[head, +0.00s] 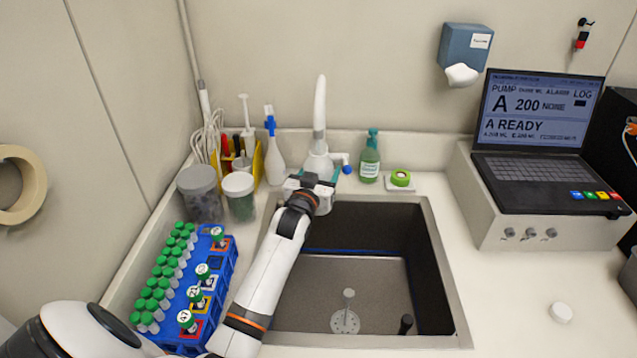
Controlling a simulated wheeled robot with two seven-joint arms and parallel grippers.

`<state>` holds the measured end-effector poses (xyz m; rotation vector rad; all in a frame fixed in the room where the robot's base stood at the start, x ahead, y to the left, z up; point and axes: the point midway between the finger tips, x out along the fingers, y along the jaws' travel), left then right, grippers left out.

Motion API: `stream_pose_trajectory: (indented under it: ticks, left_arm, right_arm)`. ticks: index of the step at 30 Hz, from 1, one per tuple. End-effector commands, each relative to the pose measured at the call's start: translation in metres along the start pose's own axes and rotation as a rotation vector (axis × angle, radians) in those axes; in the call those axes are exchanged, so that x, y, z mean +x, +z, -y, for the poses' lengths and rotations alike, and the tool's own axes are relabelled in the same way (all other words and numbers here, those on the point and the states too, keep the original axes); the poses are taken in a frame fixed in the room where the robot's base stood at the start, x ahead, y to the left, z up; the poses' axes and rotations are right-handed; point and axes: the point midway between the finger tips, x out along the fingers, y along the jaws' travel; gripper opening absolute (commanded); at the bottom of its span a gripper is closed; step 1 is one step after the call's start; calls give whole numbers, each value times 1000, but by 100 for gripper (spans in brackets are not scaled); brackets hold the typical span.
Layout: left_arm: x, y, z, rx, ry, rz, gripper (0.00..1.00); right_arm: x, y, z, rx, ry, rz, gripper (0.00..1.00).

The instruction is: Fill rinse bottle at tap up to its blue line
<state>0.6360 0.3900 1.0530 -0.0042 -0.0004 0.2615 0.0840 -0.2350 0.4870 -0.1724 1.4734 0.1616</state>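The white tap (319,110) rises behind the sink's back edge, with a blue-ended lever (346,167) at its right. A white bottle with a blue top (274,160) stands left of the tap; it may be the rinse bottle, and no blue line can be made out on it. My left gripper (318,178) is at the tap's base, over the sink's back rim. My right gripper is out of view.
The sink (390,265) is empty except for its drain parts. A blue rack (222,265) of green-capped tubes stands left, behind it lidded jars (200,193). A laptop (535,140) sits further right.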

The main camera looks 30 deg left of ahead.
Motion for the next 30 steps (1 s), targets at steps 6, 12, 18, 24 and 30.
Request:
stream_pose_trajectory:
  ticks: [6, 12, 18, 24, 30]
  left_arm:
    - [-9, 4, 7, -3, -2, 2, 33]
    - [-36, 4, 23, -3, -2, 1, 33]
    - [-62, 3, 38, -3, -1, 2, 33]
    - [-73, 2, 44, 0, 0, 4, 33]
    - [-73, 2, 44, 0, 0, 4, 33]
  right_arm:
    - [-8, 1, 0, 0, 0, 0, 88]
    - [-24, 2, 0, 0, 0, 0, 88]
    - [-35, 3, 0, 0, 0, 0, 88]
    - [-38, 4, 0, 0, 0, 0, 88]
    - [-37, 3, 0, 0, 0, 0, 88]
